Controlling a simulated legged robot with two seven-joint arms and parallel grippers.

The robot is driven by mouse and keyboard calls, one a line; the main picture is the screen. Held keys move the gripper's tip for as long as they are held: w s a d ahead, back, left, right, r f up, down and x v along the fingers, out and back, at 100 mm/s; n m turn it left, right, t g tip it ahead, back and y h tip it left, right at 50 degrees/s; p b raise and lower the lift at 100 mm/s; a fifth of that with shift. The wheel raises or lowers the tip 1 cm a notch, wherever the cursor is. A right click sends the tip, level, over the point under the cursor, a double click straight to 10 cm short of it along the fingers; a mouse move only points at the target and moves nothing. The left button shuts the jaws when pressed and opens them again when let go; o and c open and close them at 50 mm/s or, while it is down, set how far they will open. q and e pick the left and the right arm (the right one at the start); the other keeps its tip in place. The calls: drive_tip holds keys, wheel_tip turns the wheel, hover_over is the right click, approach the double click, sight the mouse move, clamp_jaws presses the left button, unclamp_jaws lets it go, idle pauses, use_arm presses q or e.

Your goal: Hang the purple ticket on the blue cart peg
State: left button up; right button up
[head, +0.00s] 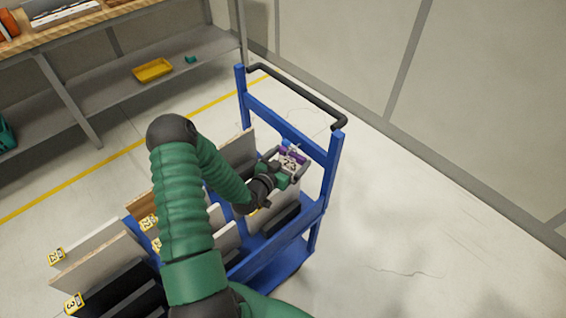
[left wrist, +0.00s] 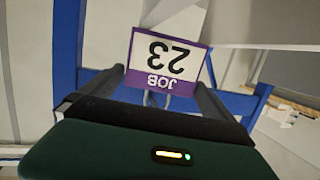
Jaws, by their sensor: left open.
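The purple-edged white ticket (head: 289,163), marked JOB 23, is at the blue cart's handle end. In the left wrist view the ticket (left wrist: 170,60) appears upside down, its purple JOB strip between my fingers. My left gripper (head: 287,160) is open around the ticket; its fingers also show in the left wrist view (left wrist: 163,84), one on each side. A small blue piece (head: 287,143), apparently the peg, shows just beyond the ticket. Whether the ticket hangs on it cannot be told. My right gripper is out of view.
The blue cart (head: 325,175) has a black handle (head: 297,92) and holds several upright panels, some with yellow number tags (head: 57,256). A shelf bench (head: 110,82) with a yellow tray (head: 152,70) stands at the upper left. Floor right of the cart is clear.

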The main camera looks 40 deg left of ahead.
use_arm(q)
drive_tip(key=v, duration=1.7)
drive_tip(key=w+d+m+g+h+p, duration=0.2)
drive_tip(key=w+d+m+g+p, duration=0.1)
drive_tip(key=w+d+g+p, duration=0.25)
drive_tip(key=s+d+r+g, duration=0.3)
drive_tip(key=d+r, duration=0.2)
drive_tip(key=d, duration=0.3)
drive_tip(key=s+d+r+n+g, duration=0.1)
drive_tip(key=s+d+r+g, duration=0.3)
drive_tip(key=d, duration=0.4)
drive_tip(key=shift+s+r+h+p, duration=0.3)
drive_tip(key=shift+r+h+p, duration=0.1)
drive_tip(key=shift+a, duration=0.2)
drive_tip(key=shift+d, duration=0.15)
